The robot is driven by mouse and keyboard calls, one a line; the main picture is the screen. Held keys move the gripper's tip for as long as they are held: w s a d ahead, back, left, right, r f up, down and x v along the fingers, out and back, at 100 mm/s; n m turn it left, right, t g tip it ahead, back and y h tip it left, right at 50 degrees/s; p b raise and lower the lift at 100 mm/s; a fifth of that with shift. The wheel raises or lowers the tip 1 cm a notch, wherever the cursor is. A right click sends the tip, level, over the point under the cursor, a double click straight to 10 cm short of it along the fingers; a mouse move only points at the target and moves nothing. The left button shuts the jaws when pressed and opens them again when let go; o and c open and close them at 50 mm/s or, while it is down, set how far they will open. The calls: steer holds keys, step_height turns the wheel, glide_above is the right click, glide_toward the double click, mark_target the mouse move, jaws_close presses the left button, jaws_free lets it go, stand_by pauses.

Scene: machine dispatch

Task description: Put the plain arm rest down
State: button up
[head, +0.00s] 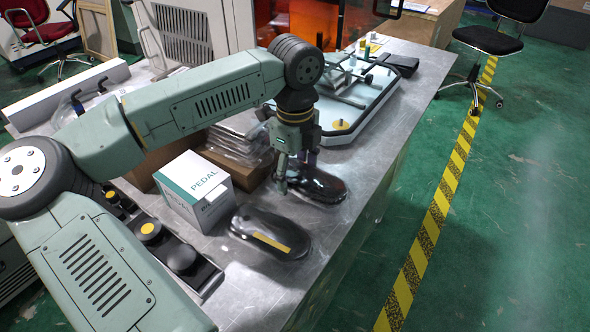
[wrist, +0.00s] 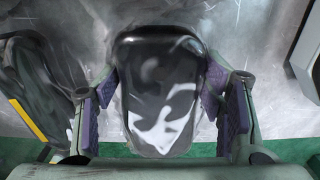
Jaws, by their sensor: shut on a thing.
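The plain arm rest (head: 326,187) is a glossy black, rounded pad with no label showing. My gripper (head: 296,178) is over its left part in the head view, pointing down. In the wrist view, the two purple-padded fingers of my gripper (wrist: 157,100) are shut on the sides of the plain arm rest (wrist: 155,75). It is at or just above the metal tabletop; I cannot tell whether it touches. A second black arm rest with a yellow strip (head: 270,235) lies nearer on the table. Its edge and strip also show at the left of the wrist view (wrist: 38,85).
A white PEDAL box (head: 194,190) and plastic-wrapped packs (head: 240,138) stand left of my gripper. A pale fixture board (head: 350,110) lies behind. Black knobs on a tray (head: 182,258) are at the near left. Bare metal tabletop (head: 345,225) runs along the right edge.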

steer(key=shift+f+b, duration=0.6)
steer(key=o, duration=1.6)
steer(key=shift+c, duration=0.2)
steer(key=shift+r, duration=0.1)
